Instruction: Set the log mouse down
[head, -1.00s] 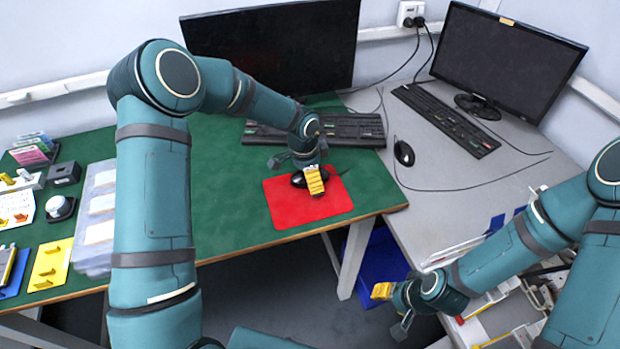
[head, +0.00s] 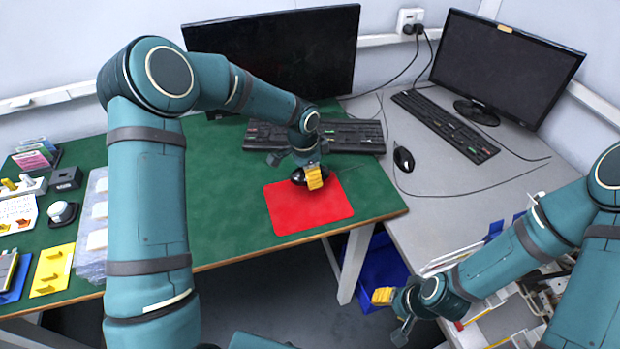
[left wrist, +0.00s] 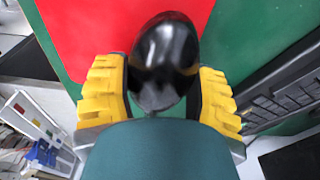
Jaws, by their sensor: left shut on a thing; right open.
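The log mouse (left wrist: 165,60) is glossy black and sits between the yellow fingers of my left gripper (left wrist: 163,95) in the left wrist view. In the head view the mouse (head: 298,178) is partly hidden behind the gripper (head: 312,176), over the upper part of the red mat (head: 310,212). The red mat also shows behind the mouse in the left wrist view (left wrist: 90,30). I cannot tell whether the mouse touches the mat. My right gripper (head: 392,312) is open and empty, low at the right, off the green table's front edge.
A keyboard (head: 350,136) lies just behind the mat, below a dark monitor (head: 285,50). A second black mouse (head: 403,159) and a keyboard (head: 445,126) are on the grey desk. Bare green table (head: 235,205) lies left of the mat.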

